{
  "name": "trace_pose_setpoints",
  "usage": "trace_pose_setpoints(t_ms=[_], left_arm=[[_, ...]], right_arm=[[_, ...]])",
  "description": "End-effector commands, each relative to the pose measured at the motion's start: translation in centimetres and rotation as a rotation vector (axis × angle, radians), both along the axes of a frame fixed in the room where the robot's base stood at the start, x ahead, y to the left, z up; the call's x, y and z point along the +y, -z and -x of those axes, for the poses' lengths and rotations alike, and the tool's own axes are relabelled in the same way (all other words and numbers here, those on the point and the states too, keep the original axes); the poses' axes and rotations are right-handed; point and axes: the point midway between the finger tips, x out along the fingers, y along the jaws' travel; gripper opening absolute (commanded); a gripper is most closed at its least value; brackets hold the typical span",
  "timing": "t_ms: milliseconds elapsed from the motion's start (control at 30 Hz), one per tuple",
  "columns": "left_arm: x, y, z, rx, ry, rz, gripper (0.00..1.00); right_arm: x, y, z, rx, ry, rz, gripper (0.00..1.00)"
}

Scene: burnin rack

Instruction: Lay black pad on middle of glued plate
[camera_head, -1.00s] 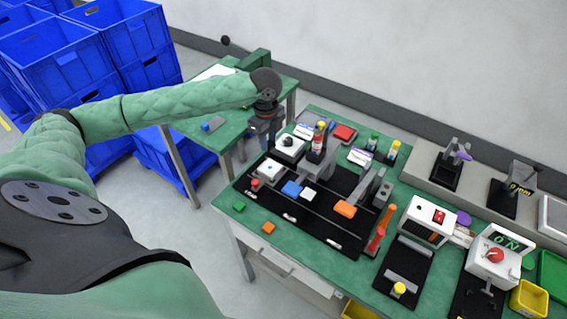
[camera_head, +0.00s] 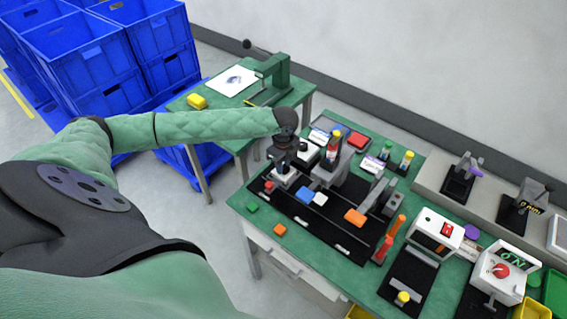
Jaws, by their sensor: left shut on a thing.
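My left gripper (camera_head: 284,163) points down over the left end of the workbench. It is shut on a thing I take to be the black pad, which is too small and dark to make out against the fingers. Just below the fingertips is a light grey-white block (camera_head: 284,180), partly covered by the gripper; it may be the glued plate, but I cannot tell for sure. A small gap or contact between them cannot be told. My right gripper is not in view.
A black fixture board (camera_head: 318,222) carries a blue block (camera_head: 304,195), a white block (camera_head: 320,199) and an orange block (camera_head: 355,217). A grey post (camera_head: 345,160) stands right of the gripper. A green side table (camera_head: 222,125) and blue crates (camera_head: 80,55) are left.

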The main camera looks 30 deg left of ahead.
Motion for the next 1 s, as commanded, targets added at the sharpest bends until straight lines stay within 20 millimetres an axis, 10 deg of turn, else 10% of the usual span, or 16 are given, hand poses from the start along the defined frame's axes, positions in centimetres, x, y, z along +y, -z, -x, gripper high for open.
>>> trace_pose_setpoints(t_ms=[167,200,300,733,1000], left_arm=[[0.0,0.2,0.0,0.000,0.000,0.000,0.05],[0.0,0.2,0.0,0.000,0.000,0.000,0.28],[0.0,0.2,0.0,0.000,0.000,0.000,0.47],[0.0,-0.5,-0.1,-0.001,0.000,0.000,0.47],[0.1,-4.1,-0.1,-0.004,0.000,0.000,0.47]], right_arm=[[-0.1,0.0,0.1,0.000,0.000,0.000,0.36],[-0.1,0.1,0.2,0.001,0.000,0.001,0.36],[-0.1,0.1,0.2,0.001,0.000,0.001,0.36],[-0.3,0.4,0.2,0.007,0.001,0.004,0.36],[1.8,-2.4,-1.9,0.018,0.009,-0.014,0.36]])
